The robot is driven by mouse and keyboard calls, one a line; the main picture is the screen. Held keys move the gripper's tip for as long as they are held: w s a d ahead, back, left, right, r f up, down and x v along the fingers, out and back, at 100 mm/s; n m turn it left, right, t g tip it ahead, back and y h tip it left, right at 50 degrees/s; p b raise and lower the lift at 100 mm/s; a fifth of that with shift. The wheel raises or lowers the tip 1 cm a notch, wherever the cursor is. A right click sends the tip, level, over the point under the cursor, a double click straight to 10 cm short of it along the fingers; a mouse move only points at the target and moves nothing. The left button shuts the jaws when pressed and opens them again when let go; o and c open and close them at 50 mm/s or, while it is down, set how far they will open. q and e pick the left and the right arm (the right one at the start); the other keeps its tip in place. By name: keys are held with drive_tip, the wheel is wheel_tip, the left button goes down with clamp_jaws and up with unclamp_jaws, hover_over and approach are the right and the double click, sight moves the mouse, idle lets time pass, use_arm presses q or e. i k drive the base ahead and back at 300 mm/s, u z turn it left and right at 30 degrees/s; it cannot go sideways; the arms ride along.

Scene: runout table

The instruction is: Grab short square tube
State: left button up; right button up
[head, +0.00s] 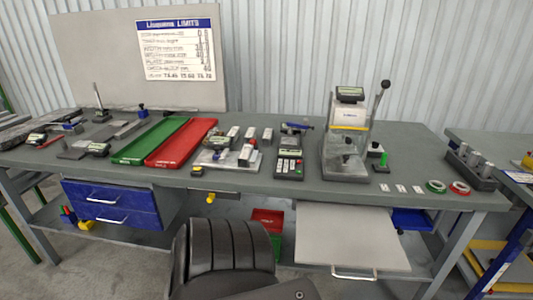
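Several small light-grey, block-like pieces stand on the grey table just right of the red tray. One piece (250,133) is in the middle of the back row, another piece (267,135) is to its right, and one (245,155) is nearer the front by a measuring fixture (215,158). They are too small to tell which, if any, is the short square tube. Neither of my grippers is in view.
A green tray (130,152) and a red tray (168,152) lie left of the pieces. A calculator-like device (289,165) and a tall lever press (346,150) stand to the right. A black, ribbed rounded form (222,255) fills the lower middle. A pale panel (350,237) juts out at the front.

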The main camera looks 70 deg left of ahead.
sight(243, 158)
drive_tip(key=i, duration=1)
drive_tip(key=u, duration=1.7)
